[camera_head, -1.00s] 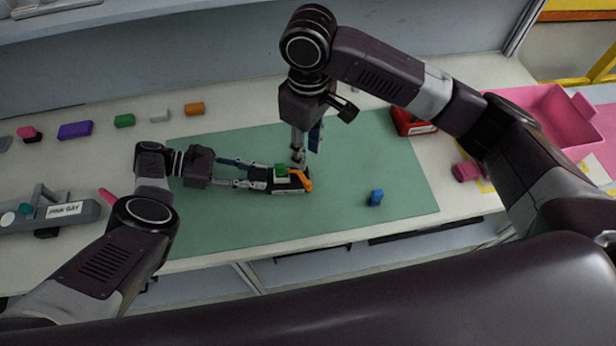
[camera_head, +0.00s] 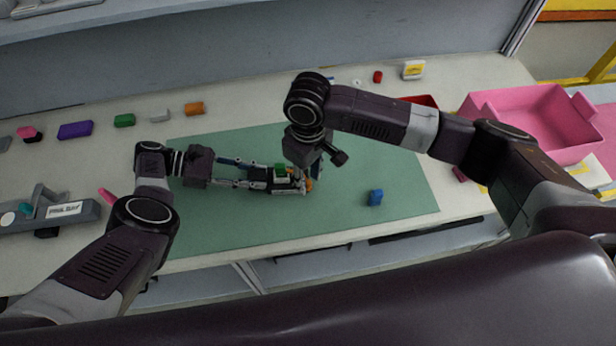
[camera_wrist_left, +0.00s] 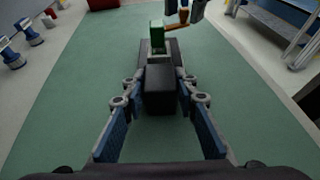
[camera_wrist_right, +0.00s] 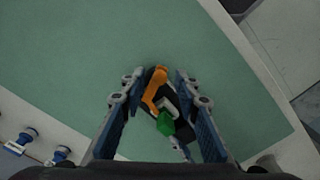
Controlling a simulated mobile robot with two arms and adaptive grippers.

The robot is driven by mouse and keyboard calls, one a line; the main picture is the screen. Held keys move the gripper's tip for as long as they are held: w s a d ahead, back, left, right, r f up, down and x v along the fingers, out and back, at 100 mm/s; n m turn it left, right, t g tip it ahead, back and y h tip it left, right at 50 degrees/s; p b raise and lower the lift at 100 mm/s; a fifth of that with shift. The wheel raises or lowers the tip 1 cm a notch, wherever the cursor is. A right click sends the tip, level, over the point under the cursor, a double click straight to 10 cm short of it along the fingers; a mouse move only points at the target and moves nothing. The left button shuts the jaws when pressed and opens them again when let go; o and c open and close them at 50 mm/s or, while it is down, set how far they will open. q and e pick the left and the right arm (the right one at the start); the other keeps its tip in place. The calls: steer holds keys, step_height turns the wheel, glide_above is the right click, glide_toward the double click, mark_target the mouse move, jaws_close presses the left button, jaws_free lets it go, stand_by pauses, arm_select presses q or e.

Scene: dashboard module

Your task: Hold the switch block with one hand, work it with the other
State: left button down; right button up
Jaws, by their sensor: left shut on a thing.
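The switch block (camera_head: 272,184) is a black block with a green button (camera_head: 281,169) and an orange lever (camera_head: 308,185) at its right end, over the green mat. My left gripper (camera_head: 247,181) is shut on the block's left end; the left wrist view shows the block's dark body (camera_wrist_left: 159,88) between its fingers. My right gripper (camera_wrist_right: 156,80) points down over the lever end, its fingers spread. In the right wrist view the orange lever (camera_wrist_right: 153,90) and the green button (camera_wrist_right: 165,123) show between those fingers. I cannot tell whether a finger touches the lever.
A pink bin (camera_head: 545,150) stands at the right. Several coloured blocks line the back left, and a grey labelled fixture (camera_head: 55,217) is at the left. The mat's front is clear.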

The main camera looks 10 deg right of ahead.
steer(key=shift+f, duration=0.2)
jaws_close()
steer(key=shift+w+d+n, duration=0.2)
steer(key=shift+d+n, duration=0.25)
steer(key=shift+n, duration=0.75)
jaws_free()
